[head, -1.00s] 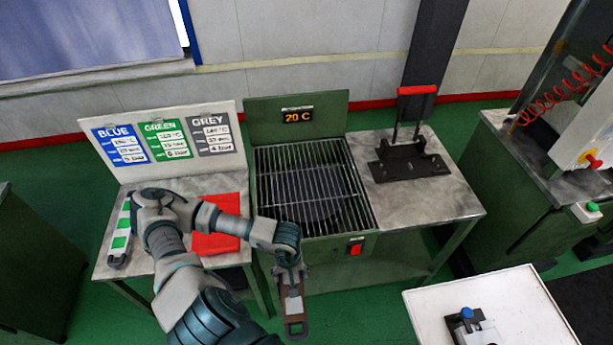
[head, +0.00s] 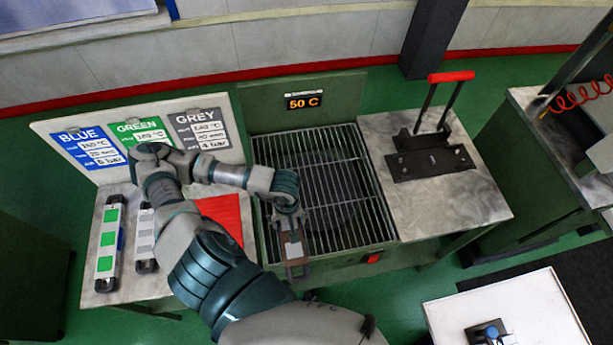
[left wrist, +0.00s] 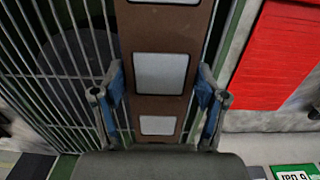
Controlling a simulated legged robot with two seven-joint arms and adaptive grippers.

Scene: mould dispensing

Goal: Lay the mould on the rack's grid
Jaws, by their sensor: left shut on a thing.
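The mould (head: 293,249) is a long brown frame with pale grey square panels. My left gripper (head: 288,222) is shut on it near the front left of the rack's grid (head: 352,215). In the left wrist view, the mould (left wrist: 192,60) lies lengthwise between the two blue-padded fingers (left wrist: 160,98). Grid bars (left wrist: 60,60) show to its left and a few to its right, behind it. The mould's front end reaches over the rack's front edge in the head view. I cannot tell whether it touches the bars. My right gripper is not in view.
The rack's display (head: 303,102) reads 50 C. A red switch (head: 375,258) is on its front. A red mat (head: 222,214) and green and grey strips (head: 108,240) lie left. A black press with a red handle (head: 430,160) stands right. Most of the grid is clear.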

